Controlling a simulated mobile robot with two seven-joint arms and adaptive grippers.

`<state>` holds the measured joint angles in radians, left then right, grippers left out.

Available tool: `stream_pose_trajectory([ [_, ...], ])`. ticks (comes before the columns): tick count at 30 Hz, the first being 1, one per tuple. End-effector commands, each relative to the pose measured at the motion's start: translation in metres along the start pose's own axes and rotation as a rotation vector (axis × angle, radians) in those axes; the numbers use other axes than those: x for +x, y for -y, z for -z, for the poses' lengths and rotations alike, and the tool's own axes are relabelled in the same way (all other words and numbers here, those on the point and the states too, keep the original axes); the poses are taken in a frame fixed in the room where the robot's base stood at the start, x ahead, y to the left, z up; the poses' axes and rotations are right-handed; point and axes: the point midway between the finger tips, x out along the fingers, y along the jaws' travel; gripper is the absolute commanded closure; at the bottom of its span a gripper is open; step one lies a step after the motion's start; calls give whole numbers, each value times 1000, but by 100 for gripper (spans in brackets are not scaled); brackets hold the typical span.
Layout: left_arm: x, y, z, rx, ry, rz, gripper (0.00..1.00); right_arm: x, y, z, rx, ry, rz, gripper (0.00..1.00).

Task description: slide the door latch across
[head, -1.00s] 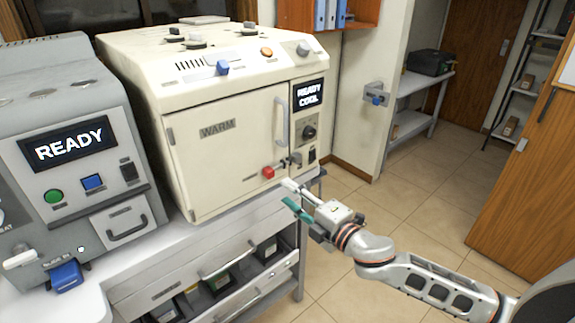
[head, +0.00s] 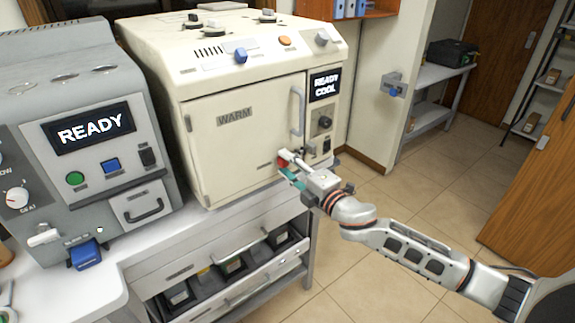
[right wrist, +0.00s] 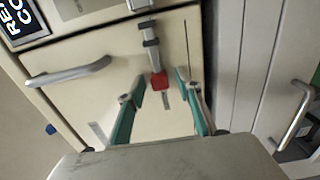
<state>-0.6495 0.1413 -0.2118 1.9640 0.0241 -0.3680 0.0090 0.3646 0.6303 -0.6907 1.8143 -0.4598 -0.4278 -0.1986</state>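The door latch is a metal slide bar (right wrist: 150,42) with a red knob (right wrist: 158,80) on the front of the cream oven (head: 245,130). In the head view the red knob (head: 281,160) is low on the door's right side, partly hidden by my right gripper (head: 287,166). The oven door is shut and marked WARM. In the right wrist view my right gripper (right wrist: 160,88) is open, its two teal-padded fingers on either side of the red knob. There are gaps between knob and fingers. My left gripper is not in view.
The door's curved handle (head: 297,110) is above the latch. A control panel with a READY COOL screen (head: 325,84) is beside the door. A grey machine (head: 85,150) stands at left. Open drawers (head: 230,290) sit below the bench. Floor at right is clear.

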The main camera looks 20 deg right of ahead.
Motion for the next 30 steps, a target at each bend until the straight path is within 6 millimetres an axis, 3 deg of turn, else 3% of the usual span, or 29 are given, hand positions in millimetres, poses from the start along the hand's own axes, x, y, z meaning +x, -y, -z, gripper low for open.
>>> stream_pose_trajectory([
  [3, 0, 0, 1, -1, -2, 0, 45, 0, 0, 0, 0, 0, 0, 65],
  [7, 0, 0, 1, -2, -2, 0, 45, 0, 0, 0, 0, 0, 0, 99],
  [8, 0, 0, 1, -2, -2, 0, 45, 0, 0, 0, 0, 0, 0, 100],
  [14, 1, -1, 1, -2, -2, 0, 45, 0, 0, -4, 0, 1, 1, 100],
  [21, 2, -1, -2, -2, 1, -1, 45, 0, 1, -37, -1, 2, 1, 100],
  [29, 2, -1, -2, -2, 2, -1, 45, 0, 0, -40, -2, 4, 0, 100],
  [30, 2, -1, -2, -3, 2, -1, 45, 0, 0, -41, -2, 5, 0, 74],
])
